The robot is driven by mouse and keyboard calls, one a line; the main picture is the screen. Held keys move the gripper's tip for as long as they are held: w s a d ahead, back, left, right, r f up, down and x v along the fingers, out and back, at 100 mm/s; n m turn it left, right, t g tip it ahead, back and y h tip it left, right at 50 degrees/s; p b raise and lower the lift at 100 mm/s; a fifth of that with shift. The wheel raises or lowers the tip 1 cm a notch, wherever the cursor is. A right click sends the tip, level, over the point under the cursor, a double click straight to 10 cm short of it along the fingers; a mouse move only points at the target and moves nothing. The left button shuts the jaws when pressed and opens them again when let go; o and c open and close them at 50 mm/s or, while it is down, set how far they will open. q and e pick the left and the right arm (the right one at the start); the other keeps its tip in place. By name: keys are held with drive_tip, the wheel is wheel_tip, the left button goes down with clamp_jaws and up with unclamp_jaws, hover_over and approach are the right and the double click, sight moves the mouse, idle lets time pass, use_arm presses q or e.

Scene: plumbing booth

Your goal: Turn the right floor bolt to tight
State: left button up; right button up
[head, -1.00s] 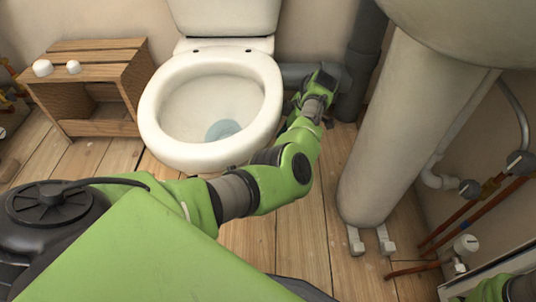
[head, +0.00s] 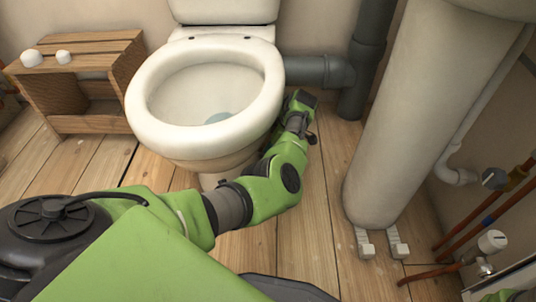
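The white toilet (head: 178,137) stands at the upper middle of the head view, its seat ring up front and its base partly hidden by my arm. No floor bolt shows; the right side of the toilet's foot lies behind my arm and under the bowl. My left arm comes in from the lower left and reaches low along the bowl's right side. Its far end, with the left gripper (head: 300,104), is small and turned away, so its fingers cannot be made out. Only a bit of green arm shows at the lower right edge; the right gripper is out of view.
A grey drain pipe (head: 318,70) runs behind the toilet to an upright pipe. A white pedestal (head: 400,120) stands right of my arm, with two white feet. Copper pipes and valves line the right wall. Floorboards between arm and pedestal are clear.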

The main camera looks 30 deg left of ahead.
use_arm(q)
clamp_jaws()
drive_tip(key=shift+r+m+p, duration=0.1)
drive_tip(key=shift+m+p, duration=0.2)
drive_tip(key=shift+m, duration=0.5)
unclamp_jaws()
